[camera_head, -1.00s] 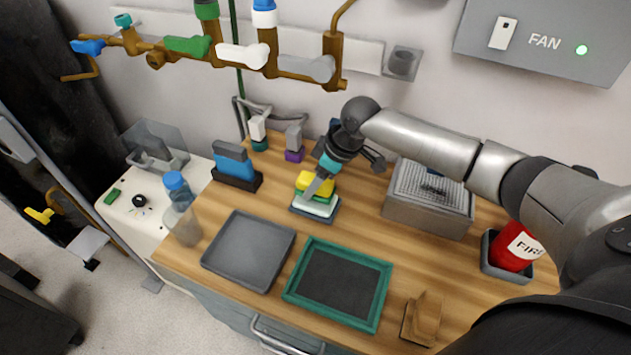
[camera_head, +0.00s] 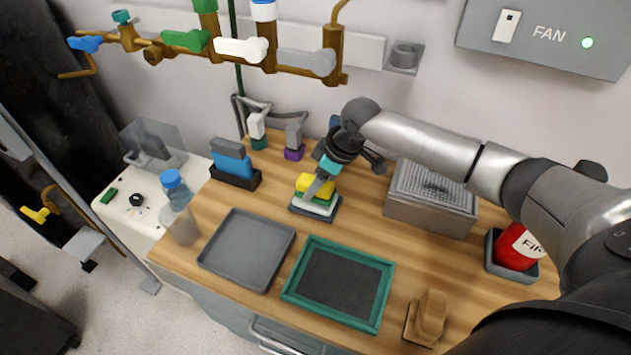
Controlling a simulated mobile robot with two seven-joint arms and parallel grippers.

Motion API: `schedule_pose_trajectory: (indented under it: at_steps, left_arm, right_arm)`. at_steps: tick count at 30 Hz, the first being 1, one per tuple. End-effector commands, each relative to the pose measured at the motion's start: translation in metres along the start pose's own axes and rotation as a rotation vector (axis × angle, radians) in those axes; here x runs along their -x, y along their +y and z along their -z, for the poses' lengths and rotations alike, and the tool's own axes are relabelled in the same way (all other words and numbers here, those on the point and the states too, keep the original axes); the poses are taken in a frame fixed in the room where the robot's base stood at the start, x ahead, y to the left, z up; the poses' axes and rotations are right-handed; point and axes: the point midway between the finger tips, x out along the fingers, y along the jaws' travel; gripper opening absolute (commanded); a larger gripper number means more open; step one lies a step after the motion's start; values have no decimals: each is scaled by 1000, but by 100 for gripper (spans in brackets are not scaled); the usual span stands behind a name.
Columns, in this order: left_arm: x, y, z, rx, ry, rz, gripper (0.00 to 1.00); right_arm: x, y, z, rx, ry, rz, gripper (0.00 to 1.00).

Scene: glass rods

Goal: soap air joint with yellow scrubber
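The yellow scrubber (camera_head: 308,191) lies on top of a stack of coloured scrubbers on a small dark tray (camera_head: 298,208). My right gripper (camera_head: 317,188) comes down from behind onto the stack, with its grey finger in front of the yellow scrubber. The finger and wrist hide part of it, and whether the fingers are closed on it cannot be told. Two hose ends stand at the back of the counter, one with a green base (camera_head: 258,137) and one with a purple base (camera_head: 294,147); which part is the air joint is not clear. My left gripper is not in view.
A grey tray (camera_head: 232,278) and a green-framed dark tray (camera_head: 303,290) lie in front. A metal box (camera_head: 428,212) and a red extinguisher (camera_head: 514,247) are right. Brass pipes (camera_head: 270,60) cross the wall.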

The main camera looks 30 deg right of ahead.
Motion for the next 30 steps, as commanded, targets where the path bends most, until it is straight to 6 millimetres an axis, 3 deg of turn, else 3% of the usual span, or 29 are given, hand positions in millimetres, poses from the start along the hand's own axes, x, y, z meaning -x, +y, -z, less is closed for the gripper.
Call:
schedule_pose_trajectory:
  at_steps: [30]
  left_arm:
    - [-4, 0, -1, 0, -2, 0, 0]
  right_arm:
    - [-10, 0, -4, 0, -1, 1, 16]
